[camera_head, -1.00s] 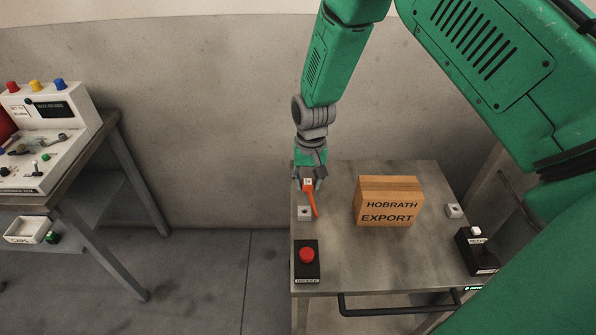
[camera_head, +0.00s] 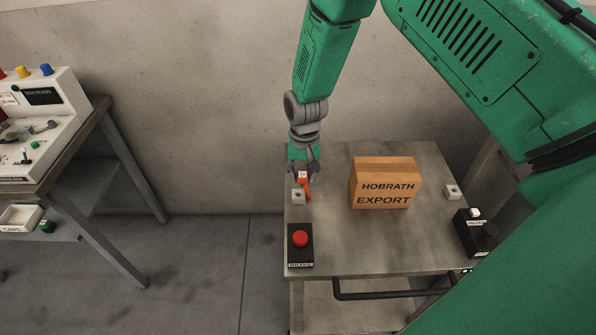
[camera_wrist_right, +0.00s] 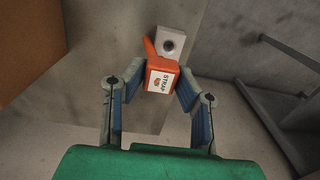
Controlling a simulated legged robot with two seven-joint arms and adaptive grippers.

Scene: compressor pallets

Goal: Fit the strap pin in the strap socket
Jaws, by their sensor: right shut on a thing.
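The strap pin (camera_head: 308,188) is orange, with a white label reading STRAP on its block-shaped head in the right wrist view (camera_wrist_right: 162,80). My right gripper (camera_head: 303,171) is shut on this head, with a blue-padded finger on each side. The strap socket (camera_head: 298,197) is a small pale block with a dark round hole, near the table's left edge. In the right wrist view the socket (camera_wrist_right: 173,43) lies just beyond the pin head, its hole uncovered. An orange tail points beside it. I cannot tell whether pin and socket touch. My left gripper is not in view.
A cardboard box (camera_head: 384,185) marked HOBRATH EXPORT stands mid-table. A red button box (camera_head: 300,246) sits at the front left. A second pale block (camera_head: 452,191) and a black switch box (camera_head: 472,234) are at the right. A bench with a control panel (camera_head: 40,115) stands left.

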